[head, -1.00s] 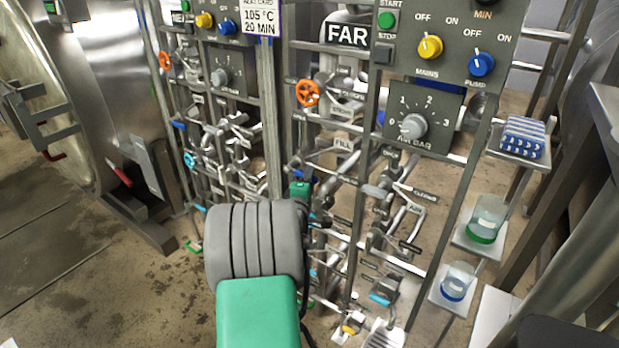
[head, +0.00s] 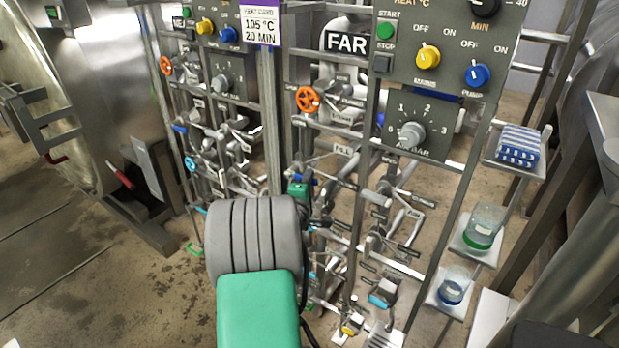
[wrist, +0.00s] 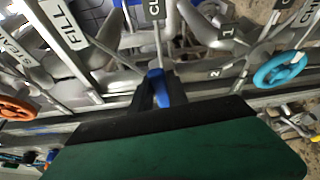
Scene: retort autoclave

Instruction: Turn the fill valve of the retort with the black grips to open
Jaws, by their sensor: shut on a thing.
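My gripper (wrist: 155,95) has its dark fingers shut on a blue lever handle (wrist: 162,88) in the wrist view. In the head view my arm hides most of the gripper, which is at the pipework of the panel with the FAR sign (head: 346,44). A FILL label (head: 343,149) is on that panel. The lever's exact angle is unclear. The retort door (head: 50,85) at the left has red grips (head: 118,177); I see no black grips clearly.
An orange handwheel (head: 307,99) is above the gripper; a turquoise handwheel (wrist: 280,70) is at the right in the wrist view. Pipes and levers crowd around. Glass beakers (head: 484,226) stand on small shelves at the right. The floor at the left is clear.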

